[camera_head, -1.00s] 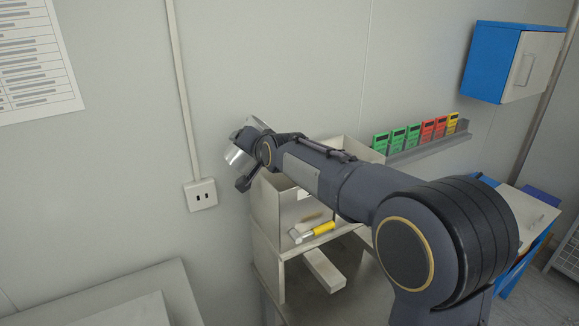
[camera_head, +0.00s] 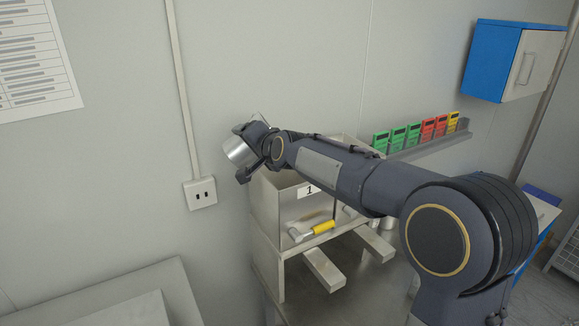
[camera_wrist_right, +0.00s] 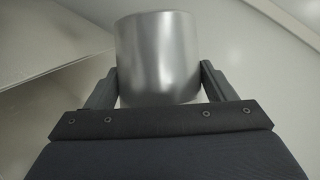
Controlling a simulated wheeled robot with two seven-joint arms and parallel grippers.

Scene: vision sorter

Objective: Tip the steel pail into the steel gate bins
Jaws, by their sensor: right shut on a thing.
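The steel pail (camera_head: 240,151) is a shiny cylinder at the far end of my right arm, above the left edge of the steel gate bins (camera_head: 265,207). My right gripper (camera_head: 250,155) is shut on it. In the right wrist view the pail (camera_wrist_right: 157,55) stands between the two fingers of the gripper (camera_wrist_right: 157,88). In the head view the pail is tilted; its contents do not show. The bins have a label "1" and a yellow-handled lever (camera_head: 323,228) on the front. My arm hides part of the bins. My left gripper is not in view.
A wall socket (camera_head: 200,193) is left of the bins. Green, red and yellow cards (camera_head: 413,134) stand on a wall rail at right. A blue cabinet (camera_head: 510,62) hangs at upper right. A pale table (camera_head: 110,290) is at lower left.

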